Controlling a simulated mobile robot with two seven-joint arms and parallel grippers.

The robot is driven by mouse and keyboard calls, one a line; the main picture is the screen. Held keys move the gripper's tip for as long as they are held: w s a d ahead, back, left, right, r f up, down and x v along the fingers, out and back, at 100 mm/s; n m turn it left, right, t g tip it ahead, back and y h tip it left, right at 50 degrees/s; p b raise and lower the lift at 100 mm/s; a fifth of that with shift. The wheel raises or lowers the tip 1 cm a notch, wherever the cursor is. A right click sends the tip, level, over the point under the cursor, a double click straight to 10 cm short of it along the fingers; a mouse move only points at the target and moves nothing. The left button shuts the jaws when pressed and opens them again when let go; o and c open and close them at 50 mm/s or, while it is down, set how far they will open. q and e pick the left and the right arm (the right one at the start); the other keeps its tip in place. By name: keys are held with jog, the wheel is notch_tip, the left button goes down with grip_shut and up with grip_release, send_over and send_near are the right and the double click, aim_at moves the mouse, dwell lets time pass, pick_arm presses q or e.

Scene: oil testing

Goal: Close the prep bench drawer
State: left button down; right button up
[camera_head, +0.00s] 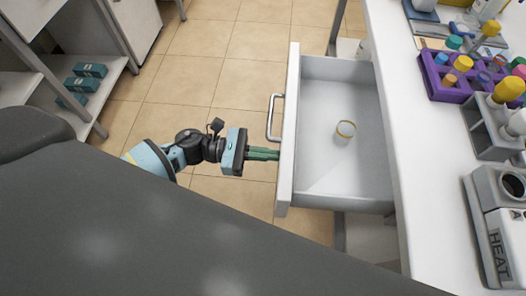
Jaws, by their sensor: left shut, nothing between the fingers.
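The prep bench drawer (317,183) is pulled out to the left from under the white bench (388,110). Its white front panel (289,140) faces left and carries a metal bar handle (271,117). A small round cup with a yellowish rim (344,132) sits inside the drawer. My left gripper (277,154) is shut and empty, with its green fingers pointing right at the outer face of the front panel, below the handle in the picture. The fingertips look to be at or very near the panel; I cannot tell whether they touch. My right gripper is not in view.
On the bench top are a purple rack (437,92) of capped vials, a grey holder (489,135) with a yellow-capped bottle, and a heater (503,245) marked HEAT. Shelves with teal boxes (90,70) stand at upper left. Tiled floor (210,60) lies open between.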

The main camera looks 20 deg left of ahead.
pick_arm(q)
jog(key=b, duration=0.7)
send_near(363, 173)
jog(key=d+r, duration=0.1)
jog(key=d, duration=0.2)
jog(key=w+d+r, duration=0.1)
jog(key=d+r, duration=0.1)
jog(key=w+d+r, duration=0.1)
jog(key=d+r, duration=0.1)
jog(key=d, duration=0.1)
jog(key=shift+w+d, duration=0.2)
jog(key=shift+d, duration=0.15)
jog(key=shift+w+d, duration=0.15)
jog(key=shift+d, duration=0.25)
jog(key=shift+r, duration=0.1)
jog(key=shift+d+r, duration=0.1)
